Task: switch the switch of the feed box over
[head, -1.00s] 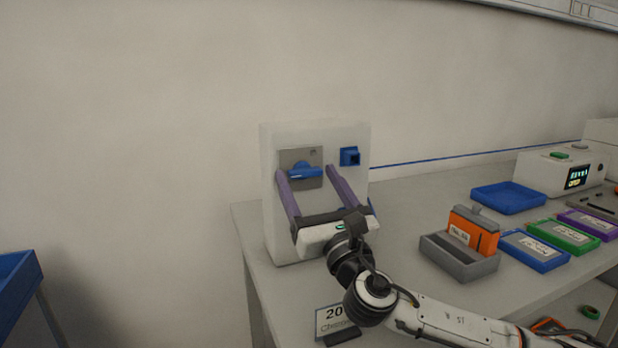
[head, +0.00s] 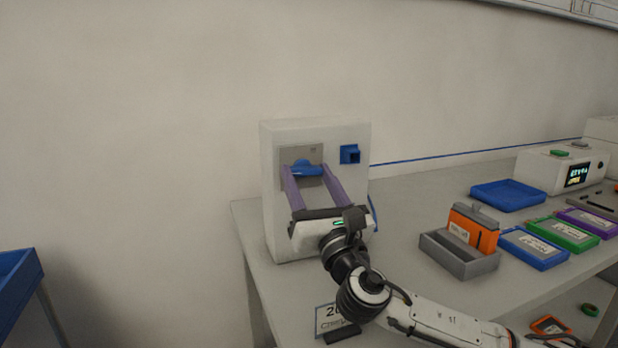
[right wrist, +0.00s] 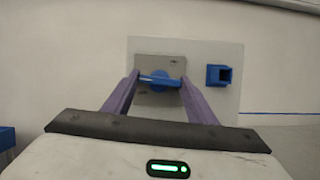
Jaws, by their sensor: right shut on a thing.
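The feed box (head: 272,221) is a white upright box at the left end of the table. Its grey plate (head: 315,152) carries a blue switch (head: 308,170) with a bar handle lying level. The switch also shows in the right wrist view (right wrist: 160,80). My right gripper (head: 307,169) has its purple fingers at the two ends of the bar and is shut on it. In the right wrist view the right gripper (right wrist: 160,79) spans the bar from left to right. My left gripper is not in view.
A blue socket (head: 350,155) sits on the box right of the switch, and a blue cable runs along the wall. A grey holder (head: 460,258) with an orange block, coloured trays and a white device (head: 560,170) stand to the right. A blue bin (head: 18,290) is at lower left.

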